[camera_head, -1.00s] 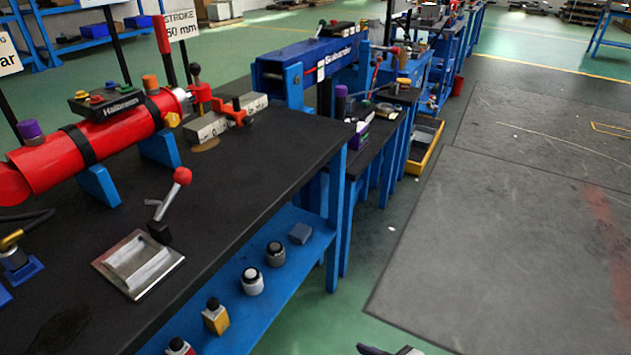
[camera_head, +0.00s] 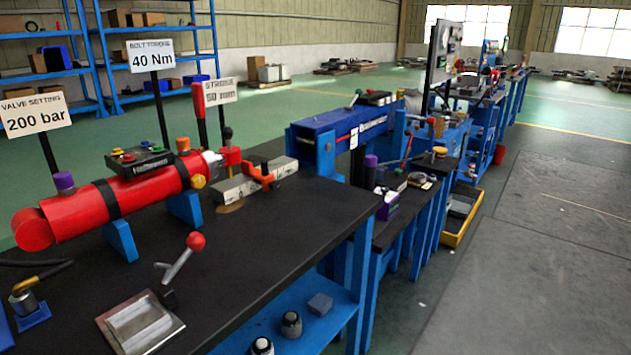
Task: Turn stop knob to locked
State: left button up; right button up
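No knob in view carries a readable stop or locked label, so I cannot tell which one is the stop knob. The red cylinder (camera_head: 130,195) on the near bench has a purple knob (camera_head: 63,181) at its left end. It also has an orange knob (camera_head: 183,145) on top near the right end and a small yellow knob (camera_head: 198,181) on its side. Another purple knob (camera_head: 371,161) and a yellow-orange knob (camera_head: 440,152) stand on the benches further back. Neither of my grippers is in view.
The black bench top (camera_head: 265,235) holds a red-balled lever (camera_head: 183,256), a metal plate (camera_head: 138,322) and a grey bar with an orange clamp (camera_head: 262,175). Signs (camera_head: 37,112) stand behind the cylinder. The grey floor mat (camera_head: 560,250) at the right is clear.

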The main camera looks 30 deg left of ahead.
aim_at(274, 187)
jog(key=i, duration=0.25)
jog(key=u, duration=1)
